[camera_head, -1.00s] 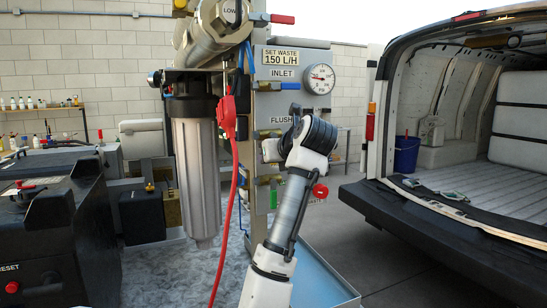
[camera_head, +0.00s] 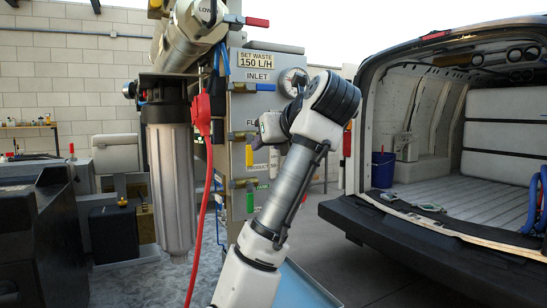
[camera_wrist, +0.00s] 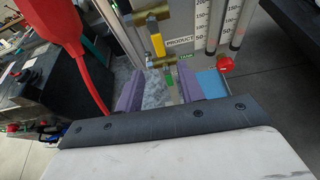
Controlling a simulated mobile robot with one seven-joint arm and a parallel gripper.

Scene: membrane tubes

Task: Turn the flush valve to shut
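The flush valve is on the grey panel (camera_head: 270,70), beside a partly covered label starting "FL" (camera_head: 250,122). Its brass body (camera_head: 237,136) shows left of my arm. A yellow handle (camera_head: 249,156) hangs down below it. In the wrist view a yellow handle (camera_wrist: 157,45) points down from a brass body (camera_wrist: 152,17), left of the PRODUCT label (camera_wrist: 180,41); I take this for the flush valve. My gripper (camera_wrist: 159,90) has its two purple fingers apart, with nothing held between them. The yellow handle is beyond the fingertips. In the head view my arm partly hides the gripper.
A green-handled valve (camera_head: 243,183) sits below, and it shows beyond the finger gap in the wrist view (camera_wrist: 168,80). A red hose (camera_head: 202,180) hangs left of the panel, beside a filter housing (camera_head: 170,180). An open van (camera_head: 430,240) stands right.

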